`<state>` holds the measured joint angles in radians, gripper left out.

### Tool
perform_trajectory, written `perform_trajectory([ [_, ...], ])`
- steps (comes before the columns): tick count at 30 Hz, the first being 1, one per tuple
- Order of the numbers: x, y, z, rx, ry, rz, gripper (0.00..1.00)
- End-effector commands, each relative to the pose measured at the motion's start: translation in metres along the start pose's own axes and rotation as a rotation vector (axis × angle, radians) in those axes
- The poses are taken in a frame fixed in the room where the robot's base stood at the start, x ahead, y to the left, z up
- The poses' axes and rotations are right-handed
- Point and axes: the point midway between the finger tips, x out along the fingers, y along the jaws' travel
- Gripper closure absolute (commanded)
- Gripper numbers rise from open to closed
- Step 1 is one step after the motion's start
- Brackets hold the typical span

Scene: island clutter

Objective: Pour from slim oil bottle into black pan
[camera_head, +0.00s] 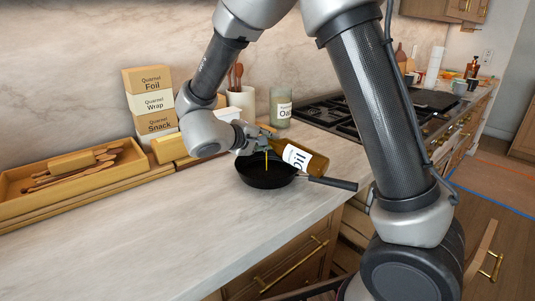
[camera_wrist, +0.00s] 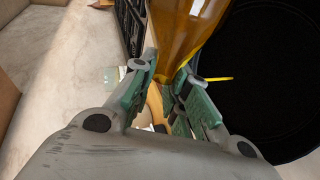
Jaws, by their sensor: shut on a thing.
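The slim oil bottle (camera_head: 318,163) is amber with a white label. It is tipped well over above the black pan (camera_head: 262,181), its body to the right in the head view. My gripper (camera_head: 256,146) is shut on the bottle near its narrow end. In the wrist view the amber glass (camera_wrist: 188,28) narrows between my green-padded fingers (camera_wrist: 165,88). A thin yellow stream shows below the bottle's narrow end, over the pan. The pan's dark inside also fills the right of the wrist view (camera_wrist: 278,80). The bottle's mouth is hidden by my fingers.
A wooden tray (camera_head: 40,190) with wooden utensils lies at the left. Stacked boxes (camera_head: 150,103), a utensil crock (camera_head: 242,99) and a labelled jar (camera_head: 281,107) stand behind. A stove (camera_head: 345,117) is at the back right. The front left counter is clear.

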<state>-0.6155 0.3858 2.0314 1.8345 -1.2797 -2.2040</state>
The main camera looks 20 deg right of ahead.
Motion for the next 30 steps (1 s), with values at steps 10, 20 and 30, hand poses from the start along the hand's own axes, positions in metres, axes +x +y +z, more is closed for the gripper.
perform_trajectory([
  [10,0.002,-0.005,0.000,-0.029,-0.013,0.001,1.00],
  [20,0.009,-0.022,0.002,-0.125,-0.052,0.001,1.00],
  [30,0.009,-0.022,0.002,-0.129,-0.054,0.001,1.00],
])
